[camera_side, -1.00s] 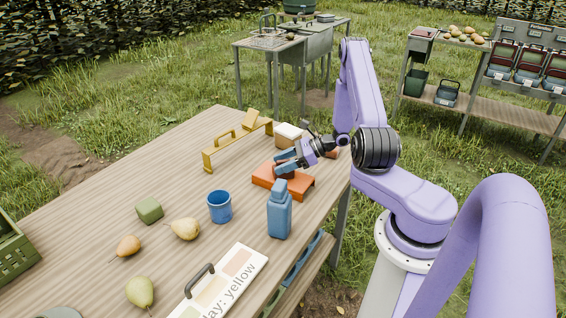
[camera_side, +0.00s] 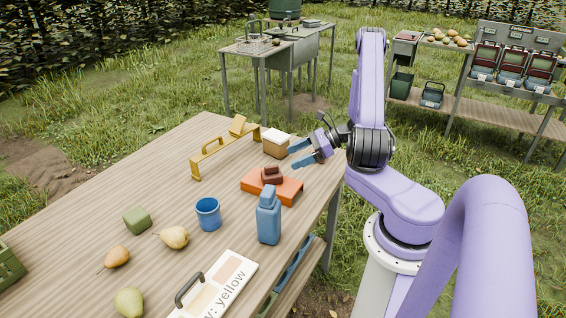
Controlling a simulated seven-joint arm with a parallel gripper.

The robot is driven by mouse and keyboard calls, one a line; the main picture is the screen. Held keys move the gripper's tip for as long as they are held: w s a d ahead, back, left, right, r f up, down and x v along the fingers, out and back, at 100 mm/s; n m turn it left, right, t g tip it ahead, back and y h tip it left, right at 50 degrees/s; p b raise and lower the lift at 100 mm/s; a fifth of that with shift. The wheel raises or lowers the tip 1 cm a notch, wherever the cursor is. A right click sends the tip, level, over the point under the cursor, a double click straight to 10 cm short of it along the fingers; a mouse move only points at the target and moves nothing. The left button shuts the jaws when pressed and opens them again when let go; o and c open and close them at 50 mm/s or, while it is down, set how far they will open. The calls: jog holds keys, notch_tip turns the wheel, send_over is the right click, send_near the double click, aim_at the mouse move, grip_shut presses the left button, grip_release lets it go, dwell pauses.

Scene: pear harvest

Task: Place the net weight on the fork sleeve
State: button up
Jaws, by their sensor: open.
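A dark red-brown stepped block (camera_side: 272,174), which looks like the net weight, rests on top of a flat orange block (camera_side: 285,192) near the table's right edge. I cannot tell for sure whether the orange block is the fork sleeve. My gripper (camera_side: 296,155) is open and empty, with its blue fingers parted, pointing left. In the picture it is above and to the right of the red-brown block, apart from it, near a small white-topped tan box (camera_side: 277,146).
A yellow handled frame (camera_side: 222,148) lies behind. A blue bottle (camera_side: 268,218) stands in front of the orange block, with a blue cup (camera_side: 208,214) to its left. Pears, a green block (camera_side: 138,221) and a lettered board (camera_side: 222,285) occupy the front. The table's left middle is clear.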

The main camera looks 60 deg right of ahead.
jog(key=s+a+r+n+g, duration=0.1)
jog(key=a+r+n+g, duration=0.2)
jog(key=a+n, duration=0.3)
jog(key=s+a+r+n+g, duration=0.1)
jog(key=a+r+n+g, duration=0.1)
jog(key=a+n+g, duration=0.3)
jog(key=s+a+r+n+g, duration=0.1)
jog(key=a+r+n+g, duration=0.2)
jog(key=a+n+g, duration=0.2)
jog(key=shift+s+a+r+n, duration=0.1)
jog(key=shift+a+r+n, duration=0.05)
jog(key=shift+a+n, duration=0.75)
jog(key=shift+s+a+r+n, duration=0.15)
jog(key=shift+a+n, duration=0.45)
jog(key=shift+a, duration=0.55)
jog(key=s+a+r+n+t+h, duration=0.1)
jog(key=s+a+r+n+h, duration=0.2)
jog(key=s+n, duration=0.5)
jog(key=s+a+r+n+t+h, duration=0.1)
jog(key=s+a+r+n+h, duration=0.2)
jog(key=n, duration=1.1)
jog(key=s+a+h, duration=0.1)
jog(key=s+a, duration=0.2)
jog(key=s, duration=0.2)
jog(key=shift+r+t, duration=0.35)
jog(key=shift+t, duration=0.05)
jog(key=shift+s, duration=0.1)
